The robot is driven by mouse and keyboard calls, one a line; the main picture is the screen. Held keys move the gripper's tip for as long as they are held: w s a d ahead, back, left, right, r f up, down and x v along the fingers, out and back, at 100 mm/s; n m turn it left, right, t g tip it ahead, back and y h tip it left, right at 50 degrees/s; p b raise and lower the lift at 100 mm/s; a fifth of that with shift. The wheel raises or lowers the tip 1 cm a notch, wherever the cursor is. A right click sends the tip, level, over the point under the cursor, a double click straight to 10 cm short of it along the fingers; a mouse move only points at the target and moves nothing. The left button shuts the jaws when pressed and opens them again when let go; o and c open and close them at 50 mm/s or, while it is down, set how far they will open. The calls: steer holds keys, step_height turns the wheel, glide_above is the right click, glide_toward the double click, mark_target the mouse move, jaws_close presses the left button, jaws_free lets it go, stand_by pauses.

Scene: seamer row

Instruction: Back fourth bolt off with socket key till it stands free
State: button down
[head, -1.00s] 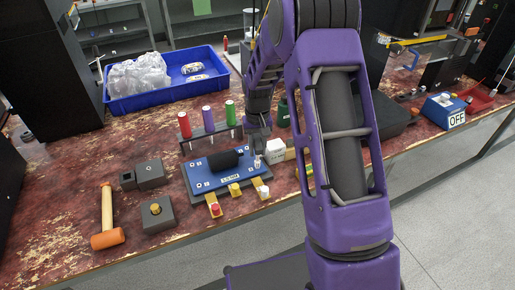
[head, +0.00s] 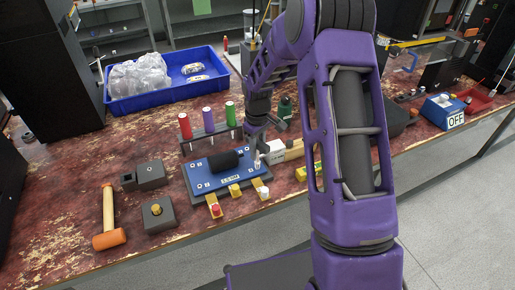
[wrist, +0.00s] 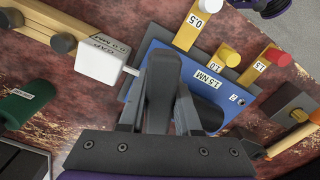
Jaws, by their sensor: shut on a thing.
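The blue plate (head: 212,182) lies on the bench with a black cylinder (head: 223,160) across it and a 1.5 NM label; it also shows in the wrist view (wrist: 165,55). Small pale fittings mark its corners. My gripper (head: 255,148) points down at the plate's back right corner, beside a small silver upright piece (head: 257,163). In the wrist view my gripper (wrist: 158,85) is shut on a dark grey piece, apparently the socket key. The fingers hide its lower end and the bolt under it, so I cannot tell how they meet.
A white box (head: 274,152) stands close right of the plate. A rack (head: 208,136) with red, purple and green handles stands behind. Yellow tabs (head: 235,191) line the front. A hammer (head: 107,225), grey blocks (head: 150,175) and a blue bin (head: 170,92) lie left and behind.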

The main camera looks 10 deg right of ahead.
steer(key=shift+r, duration=0.15)
steer(key=shift+r, duration=0.25)
steer(key=shift+r, duration=0.1)
stand_by(0.8)
step_height(320, 180, up, 8)
steer(key=p, duration=0.4)
steer(key=shift+f, duration=0.25)
steer(key=s+f+m+b, duration=0.3)
steer(key=s+m, duration=0.3)
steer(key=s, duration=0.4)
steer(key=shift+f+m+b, duration=0.3)
steer(key=shift+f+m, duration=0.1)
steer(key=shift+f, duration=0.5)
steer(key=shift+w, duration=0.15)
steer(key=w+r, duration=0.1)
steer(key=w, duration=0.2)
steer(key=w+r, duration=0.1)
steer(key=w, duration=0.2)
steer(key=w+r, duration=0.1)
steer(key=w, duration=0.2)
steer(key=shift+w+r, duration=0.1)
steer(key=shift+w, duration=0.3)
steer(key=shift+f+b, duration=2.05)
steer(key=shift+f, duration=1.2)
